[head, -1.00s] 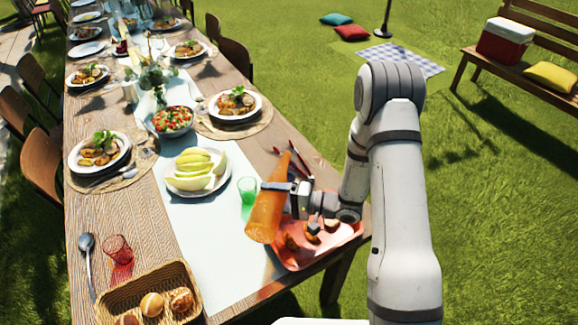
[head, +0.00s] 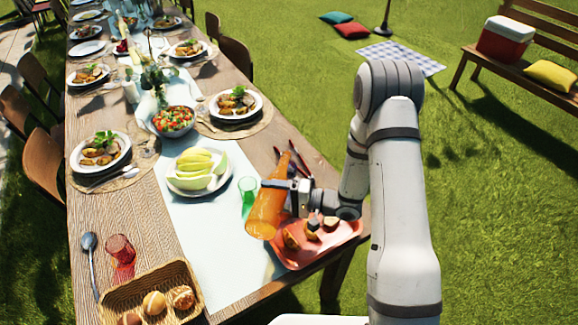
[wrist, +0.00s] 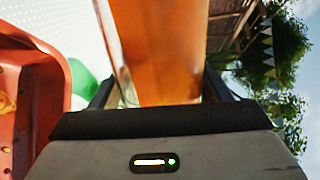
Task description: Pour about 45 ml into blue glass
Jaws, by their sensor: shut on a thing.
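My gripper (head: 278,185) is shut on an orange bottle (head: 264,214). The bottle is tilted, its narrow end up and right, its wide end down and left, over the table's right side. It fills the middle of the wrist view (wrist: 160,50). A green glass (head: 248,190) stands just left of the bottle, close to it; a green shape at the left of the wrist view (wrist: 84,82) looks like this glass. A red glass (head: 120,249) stands at the front left. I cannot make out a clearly blue glass. No liquid stream shows.
A red tray (head: 338,246) with food pieces lies under my gripper at the table edge. A plate of melon (head: 192,183), a salad bowl (head: 173,120) and a bread basket (head: 118,300) stand nearby. The pale runner (head: 215,260) is clear in front.

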